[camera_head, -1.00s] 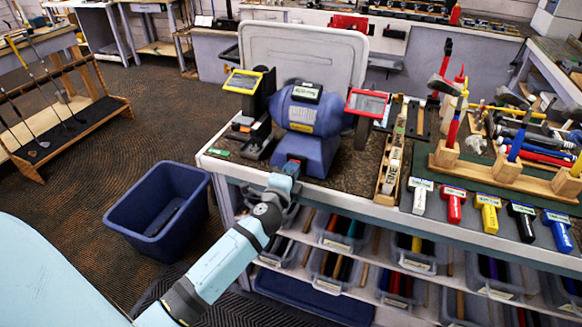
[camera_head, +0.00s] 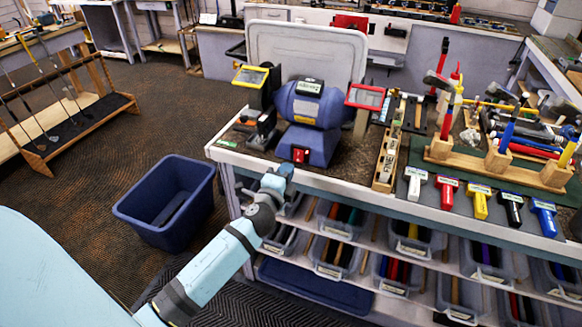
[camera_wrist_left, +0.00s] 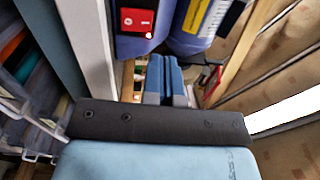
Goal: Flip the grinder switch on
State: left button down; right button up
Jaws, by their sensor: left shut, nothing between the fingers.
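The blue bench grinder (camera_head: 310,112) stands on the bench near its left end. Its red switch (camera_head: 300,154) is on the front of the base, and it also shows in the left wrist view (camera_wrist_left: 138,21) with white marks. I cannot tell which position the switch is in. My left gripper (camera_head: 284,171) is just below and left of the switch, in front of the bench edge. Its blue fingers (camera_wrist_left: 166,78) are shut and empty, apart from the switch in the wrist view. My right gripper is not in view.
The bench (camera_head: 350,191) has bins of grips on shelves below. A blue bin (camera_head: 165,200) stands on the floor at left. A grey panel (camera_head: 306,50) is behind the grinder.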

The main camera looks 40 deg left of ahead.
pick_arm(q)
jog(key=v, duration=0.6)
jog(key=shift+s+r, duration=0.25)
jog(key=shift+r, duration=0.25)
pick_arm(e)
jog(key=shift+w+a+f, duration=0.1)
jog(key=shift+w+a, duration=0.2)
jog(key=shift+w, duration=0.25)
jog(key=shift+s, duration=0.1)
pick_arm(q)
jog(key=s+d+f+n+g+h+p, duration=0.3)
jog(key=s+d+f+n+p, duration=0.1)
jog(key=s+d, duration=0.4)
jog(key=s+d+f+n+g+h+p, duration=0.4)
jog(key=s+d+f+n, duration=0.3)
jog(key=s, duration=0.3)
jog(key=shift+s+d+f+n+p, duration=0.2)
jog(key=shift+s+d+n+p, duration=0.1)
jog(key=shift+d+n+p, duration=0.3)
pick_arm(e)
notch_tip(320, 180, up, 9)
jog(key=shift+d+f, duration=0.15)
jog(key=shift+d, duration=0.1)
pick_arm(q)
jog(key=shift+a, duration=0.1)
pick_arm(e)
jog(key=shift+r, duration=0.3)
